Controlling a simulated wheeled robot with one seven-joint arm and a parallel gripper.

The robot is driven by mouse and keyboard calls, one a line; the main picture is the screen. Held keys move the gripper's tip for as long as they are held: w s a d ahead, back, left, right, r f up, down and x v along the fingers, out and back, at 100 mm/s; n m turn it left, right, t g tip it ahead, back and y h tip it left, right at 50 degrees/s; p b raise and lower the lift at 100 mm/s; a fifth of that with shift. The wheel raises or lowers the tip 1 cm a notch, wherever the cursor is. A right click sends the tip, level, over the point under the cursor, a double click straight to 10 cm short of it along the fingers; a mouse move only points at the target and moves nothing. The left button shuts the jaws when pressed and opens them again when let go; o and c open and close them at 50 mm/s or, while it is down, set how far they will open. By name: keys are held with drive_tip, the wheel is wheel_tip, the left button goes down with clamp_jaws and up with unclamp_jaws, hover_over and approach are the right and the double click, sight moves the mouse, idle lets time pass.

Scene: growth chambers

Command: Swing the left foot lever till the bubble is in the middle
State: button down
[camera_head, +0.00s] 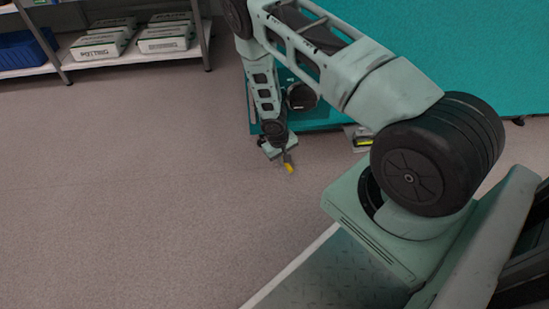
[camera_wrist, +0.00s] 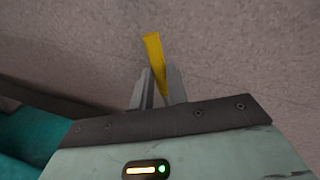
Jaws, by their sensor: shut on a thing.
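The yellow foot lever (camera_head: 289,168) shows just above the floor at the lower left corner of the teal chamber. It also shows in the wrist view (camera_wrist: 153,48), sticking out past the fingers. My gripper (camera_head: 285,158) reaches down to it and is shut on it, with one grey finger on each side in the wrist view (camera_wrist: 158,84). A small yellow-green strip in a pale housing (camera_head: 363,142), perhaps the level, sits at the chamber's lower edge, partly behind my arm. The bubble is too small to make out.
The teal chamber (camera_head: 460,50) fills the upper right behind my arm. A shelf at the upper left holds white boxes (camera_head: 165,38) and a blue bin (camera_head: 24,50). The floor (camera_head: 130,190) left of my gripper is clear.

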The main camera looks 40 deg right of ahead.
drive_tip(key=shift+d, duration=0.15)
drive_tip(key=c, duration=1.4)
unclamp_jaws()
drive_tip(key=shift+w+a+r+p, duration=0.1)
drive_tip(key=shift+a+r+p, duration=0.45)
drive_tip(key=shift+r+p, duration=1.65)
drive_tip(key=shift+w+a+r+p, duration=0.1)
drive_tip(key=shift+a+r+p, duration=0.65)
drive_tip(key=shift+r, duration=2.75)
drive_tip(key=shift+w+a+r+p, duration=0.1)
drive_tip(key=shift+a+r+p, duration=0.3)
drive_tip(key=shift+r+p, duration=1.9)
drive_tip(key=shift+r+b, duration=0.55)
drive_tip(key=shift+b, duration=0.05)
